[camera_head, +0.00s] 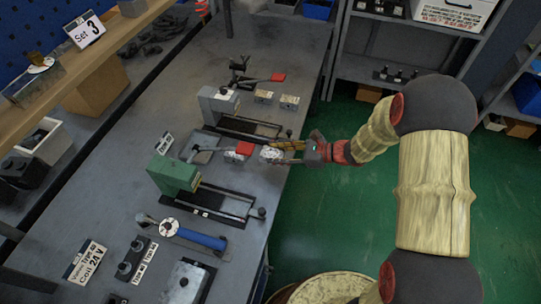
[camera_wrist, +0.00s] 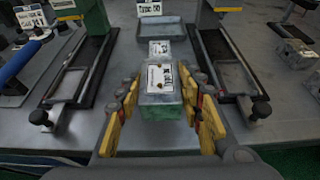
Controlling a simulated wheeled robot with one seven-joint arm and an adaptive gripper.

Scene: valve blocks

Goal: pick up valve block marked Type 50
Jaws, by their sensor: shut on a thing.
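My gripper (camera_head: 285,149) is over the right edge of the workbench, with its fingers pointing left. The label is too small to read. The held block also shows in the head view (camera_head: 270,155). A second labelled block (camera_wrist: 160,48) lies behind it by a tray. Two more blocks (camera_head: 263,96) (camera_head: 290,102) lie further back on the bench. I cannot read which type any block is.
A green clamp fixture (camera_head: 175,176) with dark rails stands front left of my gripper, and a grey one (camera_head: 217,106) behind it. Green floor (camera_head: 320,220) is open to the right.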

